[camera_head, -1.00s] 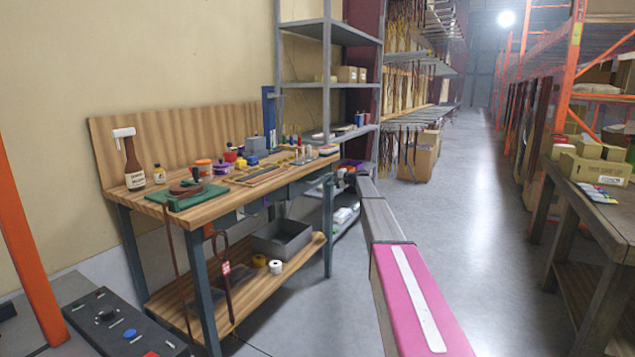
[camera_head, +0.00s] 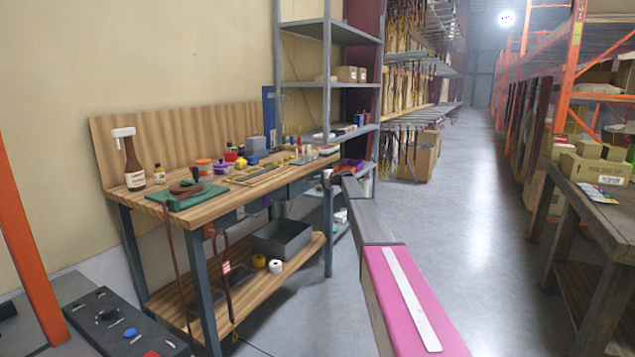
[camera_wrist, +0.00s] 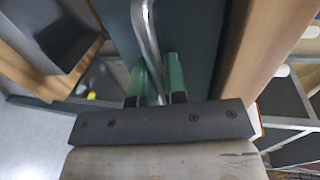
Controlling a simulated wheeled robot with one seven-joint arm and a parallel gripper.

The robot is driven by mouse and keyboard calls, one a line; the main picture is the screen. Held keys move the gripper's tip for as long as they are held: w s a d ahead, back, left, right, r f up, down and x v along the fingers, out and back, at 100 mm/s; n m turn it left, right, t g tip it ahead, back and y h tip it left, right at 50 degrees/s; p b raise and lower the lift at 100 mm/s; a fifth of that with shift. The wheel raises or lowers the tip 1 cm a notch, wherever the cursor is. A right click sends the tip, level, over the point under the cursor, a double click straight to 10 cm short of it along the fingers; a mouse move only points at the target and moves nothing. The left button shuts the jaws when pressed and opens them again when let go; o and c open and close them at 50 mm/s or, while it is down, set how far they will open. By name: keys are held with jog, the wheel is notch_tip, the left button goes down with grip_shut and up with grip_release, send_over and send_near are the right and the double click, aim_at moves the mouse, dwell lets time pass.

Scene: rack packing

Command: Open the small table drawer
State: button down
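The wooden workbench (camera_head: 207,217) stands at the left in the head view. A dark blue-grey drawer front (camera_head: 303,186) shows under the right part of its top, partly hidden. In the wrist view a dark teal-grey face (camera_wrist: 185,28) fills the middle, with a curved silver handle (camera_wrist: 147,38) in front of it. My gripper (camera_wrist: 156,84) has its two green fingers on either side of the handle's lower part, with little space between them. I cannot tell whether both fingers touch it. In the head view my gripper is small and unclear at the bench's right end.
Bottles, jars and tools crowd the bench top. A grey bin (camera_head: 282,239) and tape rolls sit on the lower shelf. A grey metal rack (camera_head: 327,84) stands behind the bench's right end. Another table (camera_head: 590,222) with boxes is at the right. The aisle floor (camera_head: 455,200) is clear.

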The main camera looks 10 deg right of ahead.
jog(key=shift+s+d, duration=0.1)
jog(key=f+v, duration=0.3)
jog(key=v, duration=1.1)
jog(key=d+f+v, duration=0.1)
jog(key=f+v, duration=0.2)
jog(key=v, duration=1.1)
jog(key=shift+s, duration=0.4)
jog(key=shift+d, duration=0.15)
jog(key=c, duration=1.2)
grip_release()
jog(key=shift+r, duration=0.1)
jog(key=v, duration=1)
jog(key=shift+s+d, duration=0.2)
jog(key=shift+d, duration=0.15)
